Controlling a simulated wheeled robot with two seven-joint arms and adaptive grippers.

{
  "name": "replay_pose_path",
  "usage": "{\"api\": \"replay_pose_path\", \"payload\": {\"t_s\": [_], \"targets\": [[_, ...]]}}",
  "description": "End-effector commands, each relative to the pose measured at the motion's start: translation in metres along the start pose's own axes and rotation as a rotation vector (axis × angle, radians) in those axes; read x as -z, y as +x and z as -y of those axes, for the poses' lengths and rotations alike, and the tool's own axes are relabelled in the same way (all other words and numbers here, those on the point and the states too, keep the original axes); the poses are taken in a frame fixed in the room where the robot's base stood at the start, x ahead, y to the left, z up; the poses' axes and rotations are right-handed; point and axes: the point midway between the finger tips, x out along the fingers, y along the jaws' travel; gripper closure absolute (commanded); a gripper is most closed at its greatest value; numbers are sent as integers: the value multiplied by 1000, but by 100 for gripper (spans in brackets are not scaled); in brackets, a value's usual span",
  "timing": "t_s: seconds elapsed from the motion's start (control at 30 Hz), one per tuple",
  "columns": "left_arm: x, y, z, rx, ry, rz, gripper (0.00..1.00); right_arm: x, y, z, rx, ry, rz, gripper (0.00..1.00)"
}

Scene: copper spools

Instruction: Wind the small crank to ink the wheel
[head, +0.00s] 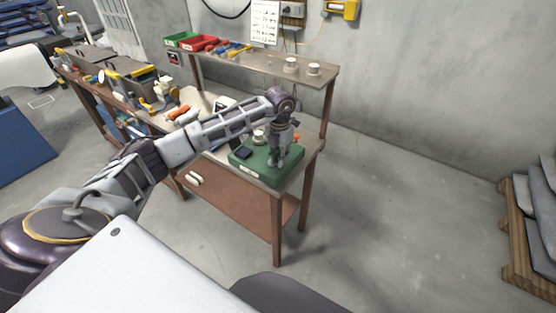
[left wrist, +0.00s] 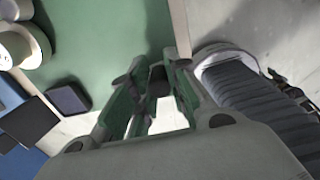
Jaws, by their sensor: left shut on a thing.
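A green machine base (head: 246,166) stands at the near right end of the workbench. My left gripper (head: 276,160) reaches down over its right part. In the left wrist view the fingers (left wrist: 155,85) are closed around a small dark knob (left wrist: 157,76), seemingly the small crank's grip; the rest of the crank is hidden. A pale round wheel or spool (left wrist: 14,46) sits on the base (left wrist: 100,40) at the upper left of that view, and shows behind the gripper in the head view (head: 259,135). I cannot see ink on it. My right gripper is out of view.
A dark square pad (left wrist: 68,98) lies at the base's edge. Two pale spools (head: 290,64) (head: 314,69) stand on the raised shelf (head: 262,66). Red and green bins (head: 197,43) sit at its far left. Tools clutter the bench further left.

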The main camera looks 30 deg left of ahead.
Motion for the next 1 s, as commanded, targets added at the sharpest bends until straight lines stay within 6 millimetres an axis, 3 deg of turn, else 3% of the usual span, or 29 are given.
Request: {"api": "replay_pose_path", "payload": {"t_s": [1.0], "targets": [[-24, -2, -16, 2, -821, 0, 100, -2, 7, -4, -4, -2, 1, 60]]}}
